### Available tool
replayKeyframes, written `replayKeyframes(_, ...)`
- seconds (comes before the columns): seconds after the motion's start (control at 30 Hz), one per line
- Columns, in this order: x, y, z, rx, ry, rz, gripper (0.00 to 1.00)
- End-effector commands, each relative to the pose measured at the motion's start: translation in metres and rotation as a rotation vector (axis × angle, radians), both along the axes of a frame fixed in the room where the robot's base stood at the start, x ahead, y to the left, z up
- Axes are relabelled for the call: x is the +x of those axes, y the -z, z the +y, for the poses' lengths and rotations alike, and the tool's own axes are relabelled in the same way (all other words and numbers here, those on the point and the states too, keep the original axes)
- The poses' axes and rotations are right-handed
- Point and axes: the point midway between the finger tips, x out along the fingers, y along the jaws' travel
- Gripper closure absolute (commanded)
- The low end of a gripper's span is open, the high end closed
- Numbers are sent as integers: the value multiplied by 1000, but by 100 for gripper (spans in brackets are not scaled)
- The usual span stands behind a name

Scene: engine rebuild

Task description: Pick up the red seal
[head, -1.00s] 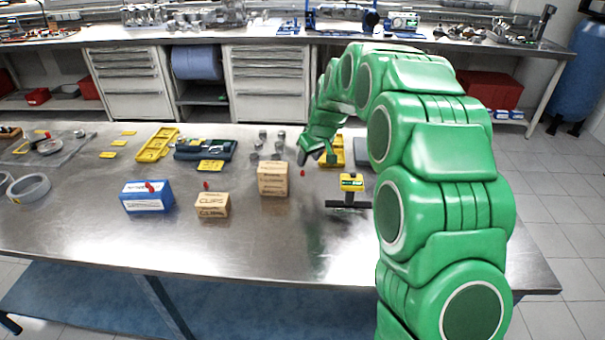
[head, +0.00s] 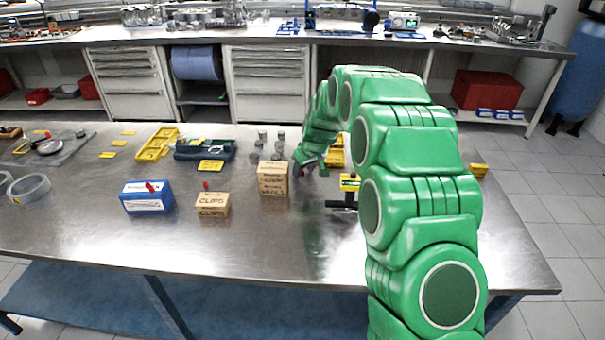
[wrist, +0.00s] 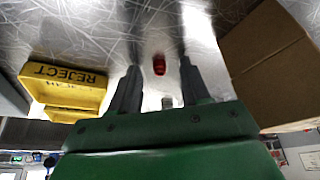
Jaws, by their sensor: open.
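The red seal (wrist: 159,64) is a small red piece lying on the steel bench, centred between my fingers in the wrist view. My gripper (wrist: 160,78) is open, with one finger on each side of the seal and a gap to both; exact height above the bench is hard to tell. In the head view my gripper (head: 306,168) is low over the bench, just right of the tall cardboard box (head: 273,182), and it largely hides the seal. Similar red pieces sit on the blue box (head: 150,187) and behind or on the clips box (head: 206,185).
The cardboard box (wrist: 270,62) stands close on the right in the wrist view. A yellow REJECT tray (wrist: 66,88) is on the left. Small grey cylinders (head: 262,146) stand behind the tall box.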

Motion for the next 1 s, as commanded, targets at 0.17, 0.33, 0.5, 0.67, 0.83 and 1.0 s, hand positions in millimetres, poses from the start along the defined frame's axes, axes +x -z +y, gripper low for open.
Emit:
replayKeyframes(0.17,0,0,0,0,0,0,76)
replayKeyframes(0.33,0,0,0,0,0,0,100)
replayKeyframes(0.5,0,0,0,0,0,0,100)
replayKeyframes(0.67,0,-1,0,0,0,0,100)
replayKeyframes(0.83,0,-9,0,0,0,0,100)
replayKeyframes(1.0,0,-30,0,1,-1,-3,100)
